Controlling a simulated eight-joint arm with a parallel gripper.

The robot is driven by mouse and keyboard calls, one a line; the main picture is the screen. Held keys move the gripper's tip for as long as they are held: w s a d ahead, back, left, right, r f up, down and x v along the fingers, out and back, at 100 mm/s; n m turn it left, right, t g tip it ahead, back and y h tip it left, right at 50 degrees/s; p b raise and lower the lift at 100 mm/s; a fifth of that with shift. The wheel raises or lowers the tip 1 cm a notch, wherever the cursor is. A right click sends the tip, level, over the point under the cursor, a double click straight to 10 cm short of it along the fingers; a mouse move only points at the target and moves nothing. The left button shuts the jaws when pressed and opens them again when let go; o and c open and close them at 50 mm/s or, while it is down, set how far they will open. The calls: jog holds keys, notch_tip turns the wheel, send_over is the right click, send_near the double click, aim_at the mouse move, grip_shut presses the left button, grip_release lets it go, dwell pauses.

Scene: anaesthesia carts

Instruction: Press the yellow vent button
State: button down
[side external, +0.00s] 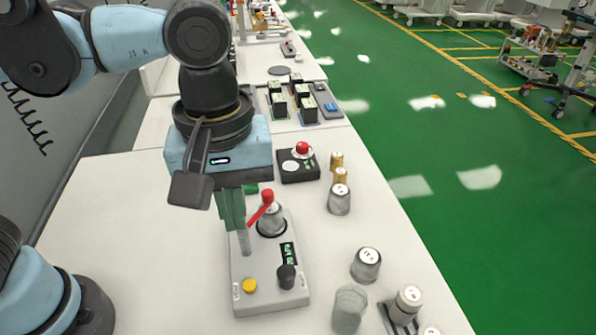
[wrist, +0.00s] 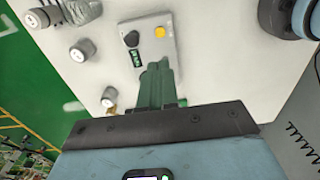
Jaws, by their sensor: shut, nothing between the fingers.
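The yellow button (side external: 249,286) sits on the front left of a light grey panel box (side external: 266,302) in the side external view. It also shows in the wrist view (wrist: 160,32), near the top, ahead of my fingers. Beside it on the same box is a black knob (side external: 286,276), with a small green-lit display (side external: 288,254) behind it. A red-tipped lever (side external: 267,197) rises at the back of the box. My gripper (side external: 240,226) is shut and empty, pointing down over the rear part of the box. In the wrist view its green fingers (wrist: 160,75) hide part of the box.
A black box with a red button (side external: 302,148) stands behind. Several grey and brass weights, one of them a grey one (side external: 366,265), stand along the right side of the white table (side external: 130,220). The table left of the panel box is clear.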

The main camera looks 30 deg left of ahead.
aim_at(250, 284)
dwell(0.3)
notch_tip(250, 284, down, 14)
dwell(0.8)
jog(key=shift+f, duration=0.1)
jog(key=shift+w+f, duration=0.1)
jog(key=shift+f, duration=0.85)
jog(key=shift+r, duration=0.15)
notch_tip(250, 284, up, 14)
dwell(0.7)
dwell(0.4)
